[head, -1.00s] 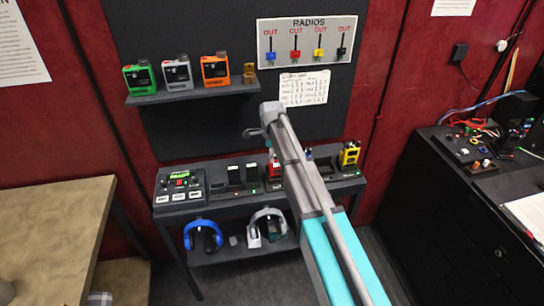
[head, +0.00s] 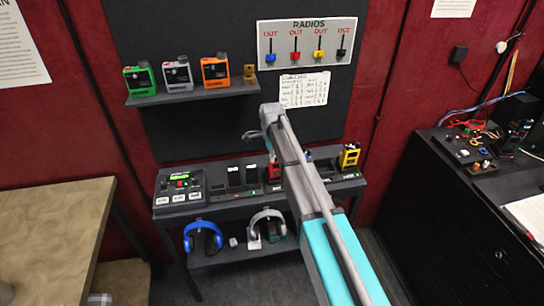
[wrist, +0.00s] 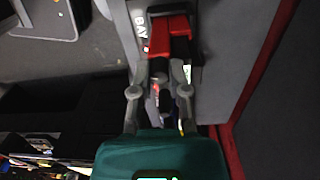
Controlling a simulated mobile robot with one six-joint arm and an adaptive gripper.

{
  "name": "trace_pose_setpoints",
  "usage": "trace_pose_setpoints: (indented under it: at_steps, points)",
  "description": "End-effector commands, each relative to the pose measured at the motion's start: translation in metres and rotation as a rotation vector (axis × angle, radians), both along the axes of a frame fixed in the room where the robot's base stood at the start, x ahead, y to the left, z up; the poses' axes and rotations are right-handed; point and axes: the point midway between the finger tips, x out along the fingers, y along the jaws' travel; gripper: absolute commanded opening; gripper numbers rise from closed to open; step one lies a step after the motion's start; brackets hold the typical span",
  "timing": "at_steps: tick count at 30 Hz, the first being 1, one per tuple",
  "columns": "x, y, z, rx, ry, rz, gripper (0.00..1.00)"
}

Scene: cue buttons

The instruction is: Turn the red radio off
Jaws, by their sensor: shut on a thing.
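The red radio (head: 273,172) stands in the charging rack on the lower table, partly hidden behind my arm in the head view. In the wrist view the red radio (wrist: 170,32) is just beyond my fingertips, beside the "BAY" lettering. My gripper (wrist: 168,78) points at it, with its fingers closed in on the upper part of the radio. The exact contact and the radio's knob are too small and dark to make out. In the head view the fingers are hidden by my arm.
A yellow radio (head: 349,156) stands to the right in the rack, and dark units (head: 243,175) stand to the left. A button panel (head: 179,186) sits at the left end.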

Motion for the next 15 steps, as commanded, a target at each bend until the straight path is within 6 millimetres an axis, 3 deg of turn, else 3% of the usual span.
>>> trace_pose_setpoints:
  at_steps: [15]
  points:
    - [-0.0002, 0.0001, 0.0000, 0.000, 0.000, 0.303, 0.00]
